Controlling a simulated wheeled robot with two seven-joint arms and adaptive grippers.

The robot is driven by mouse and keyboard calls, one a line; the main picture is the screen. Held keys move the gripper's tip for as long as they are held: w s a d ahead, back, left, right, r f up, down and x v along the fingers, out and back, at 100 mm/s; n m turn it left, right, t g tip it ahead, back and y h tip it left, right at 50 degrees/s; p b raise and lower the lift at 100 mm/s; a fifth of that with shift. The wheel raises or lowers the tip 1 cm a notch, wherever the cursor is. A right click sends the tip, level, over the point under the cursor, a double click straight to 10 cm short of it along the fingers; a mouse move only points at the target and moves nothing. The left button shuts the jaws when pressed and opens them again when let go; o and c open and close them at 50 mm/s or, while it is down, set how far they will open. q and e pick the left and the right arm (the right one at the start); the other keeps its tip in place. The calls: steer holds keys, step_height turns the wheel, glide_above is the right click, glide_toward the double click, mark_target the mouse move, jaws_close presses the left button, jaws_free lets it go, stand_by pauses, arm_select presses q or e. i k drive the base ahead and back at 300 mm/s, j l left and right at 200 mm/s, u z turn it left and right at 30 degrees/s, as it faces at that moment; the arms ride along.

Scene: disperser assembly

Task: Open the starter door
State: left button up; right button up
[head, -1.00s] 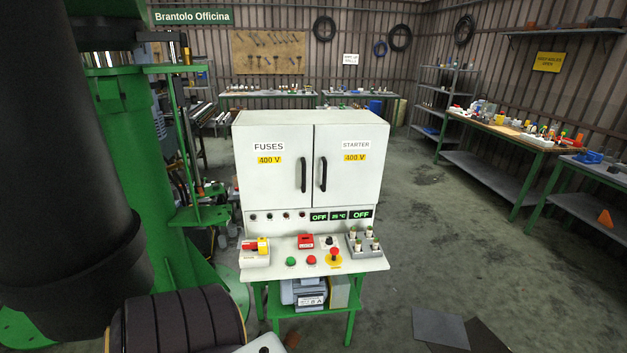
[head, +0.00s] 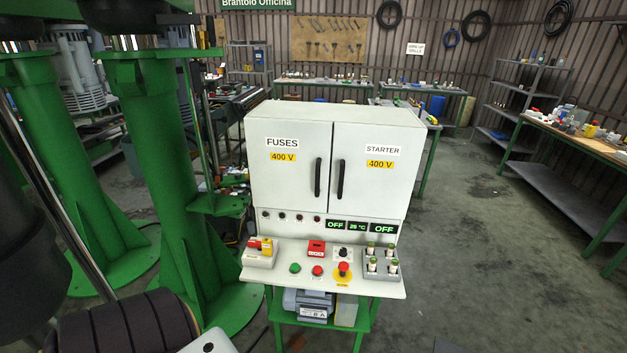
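The starter door (head: 385,185) is the right-hand white door of the cabinet, labelled STARTER and 400 V. It is shut, and its black vertical handle (head: 340,180) is on its left edge. The fuses door (head: 285,190) beside it is also shut, with its own black handle (head: 318,178) on its right edge. Neither of my grippers is in the head view, and nothing touches the doors or handles.
Below the doors is a sloping panel (head: 325,283) with buttons, a red-and-yellow switch (head: 260,249) and displays reading OFF. Green machine columns (head: 155,150) stand close on the left. Open floor (head: 470,220) lies right of the cabinet, before a workbench (head: 575,148).

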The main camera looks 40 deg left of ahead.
mark_target(374, 167)
steer(key=i+l+u, duration=0.1)
steer(key=i+u, duration=0.3)
steer(key=i+l+u, duration=0.15)
steer(key=u, duration=0.25)
steer(key=i, duration=0.05)
